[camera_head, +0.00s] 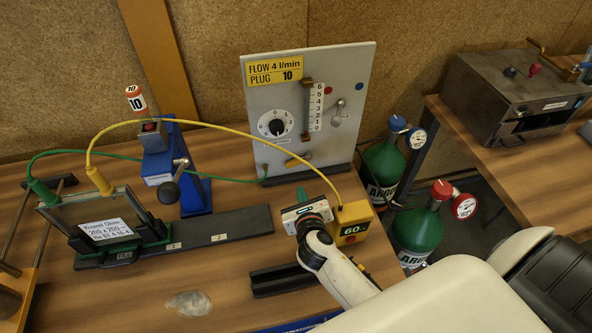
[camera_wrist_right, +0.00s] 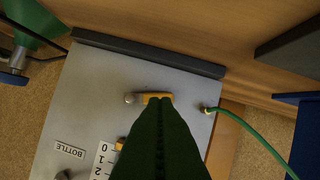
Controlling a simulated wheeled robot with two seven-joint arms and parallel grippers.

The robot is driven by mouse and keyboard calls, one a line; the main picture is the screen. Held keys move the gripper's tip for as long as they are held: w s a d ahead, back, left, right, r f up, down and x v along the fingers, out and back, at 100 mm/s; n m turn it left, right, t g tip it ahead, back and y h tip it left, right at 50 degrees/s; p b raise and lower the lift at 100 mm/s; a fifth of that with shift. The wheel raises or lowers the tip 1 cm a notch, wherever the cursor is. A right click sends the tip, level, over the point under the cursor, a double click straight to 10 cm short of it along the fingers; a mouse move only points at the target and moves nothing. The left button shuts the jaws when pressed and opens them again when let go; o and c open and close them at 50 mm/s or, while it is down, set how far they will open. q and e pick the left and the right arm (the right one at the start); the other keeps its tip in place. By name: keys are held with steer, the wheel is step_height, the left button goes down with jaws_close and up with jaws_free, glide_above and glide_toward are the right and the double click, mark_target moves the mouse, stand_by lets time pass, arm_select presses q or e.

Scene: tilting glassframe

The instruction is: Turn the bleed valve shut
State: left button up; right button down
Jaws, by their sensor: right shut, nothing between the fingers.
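The grey control panel (camera_head: 345,75) stands upright at the back of the bench. A small yellow lever (camera_head: 298,160), which looks like the bleed valve, sits low on its face. In the right wrist view the yellow lever (camera_wrist_right: 155,97) lies across the picture beside a round metal knob (camera_wrist_right: 129,98); no label for it is readable. My right gripper (camera_head: 304,210) is in front of the panel's lower part. Its green fingers (camera_wrist_right: 160,102) are shut and empty, their tips over the lever's middle in the wrist view. Contact cannot be told. My left gripper is out of view.
A green hose (camera_head: 225,178) runs to a fitting (camera_wrist_right: 207,109) beside the lever. A yellow cable (camera_head: 235,124) arches to a yellow box (camera_head: 352,222) right of my gripper. A blue stand (camera_head: 195,165) and glass frame (camera_head: 95,220) are left. Green gas bottles (camera_head: 418,230) stand right.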

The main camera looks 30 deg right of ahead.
mark_target(298, 161)
steer(key=x, duration=1.1)
steer(key=shift+w, duration=0.1)
